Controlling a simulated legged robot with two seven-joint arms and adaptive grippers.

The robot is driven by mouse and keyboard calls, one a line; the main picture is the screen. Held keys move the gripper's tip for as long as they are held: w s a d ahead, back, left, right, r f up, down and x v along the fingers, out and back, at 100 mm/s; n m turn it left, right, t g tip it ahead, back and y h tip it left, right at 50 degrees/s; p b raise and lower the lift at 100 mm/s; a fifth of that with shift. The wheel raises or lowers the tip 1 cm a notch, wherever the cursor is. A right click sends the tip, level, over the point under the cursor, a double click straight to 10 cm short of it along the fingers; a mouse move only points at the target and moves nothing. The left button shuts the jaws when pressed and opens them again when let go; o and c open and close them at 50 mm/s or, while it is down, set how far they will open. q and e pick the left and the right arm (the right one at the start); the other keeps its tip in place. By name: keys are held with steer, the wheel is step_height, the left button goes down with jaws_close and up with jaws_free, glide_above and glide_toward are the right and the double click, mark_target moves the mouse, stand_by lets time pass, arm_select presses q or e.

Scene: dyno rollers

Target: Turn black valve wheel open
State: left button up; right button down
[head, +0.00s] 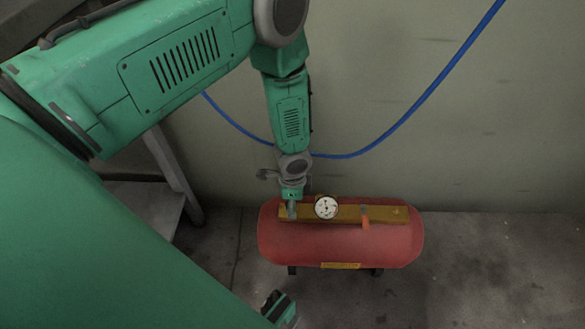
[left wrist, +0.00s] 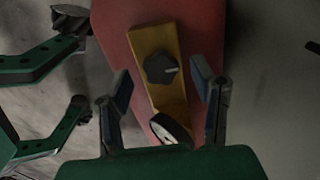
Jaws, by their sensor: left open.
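The black valve wheel (left wrist: 160,67) is a small lobed knob on a yellow bar (left wrist: 172,97) in the left wrist view. A pale mark shows on its right side. My left gripper (left wrist: 161,86) is open, one finger on each side of the bar, with the wheel seen between and slightly beyond the fingertips. I see no contact. In the head view my left gripper (head: 291,208) points down over the left end of the red tank (head: 335,245), and the wheel is hidden there.
A white round gauge (head: 326,207) stands on the bar beside my left gripper; it also shows in the left wrist view (left wrist: 172,130). An orange handle (head: 365,216) is farther right. A blue hose (head: 400,122) hangs along the wall. The floor right of the tank is clear.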

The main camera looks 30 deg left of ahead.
arm_select(q)
steer(key=shift+a, duration=0.2)
steer(key=shift+a+f, duration=0.15)
steer(key=c, duration=0.3)
steer(key=shift+a, duration=0.1)
steer(key=c, duration=0.8)
arm_select(e)
steer(key=shift+a+r, duration=0.15)
steer(key=shift+a, duration=0.15)
arm_select(q)
steer(key=shift+d, duration=0.25)
arm_select(e)
steer(key=shift+d, duration=0.1)
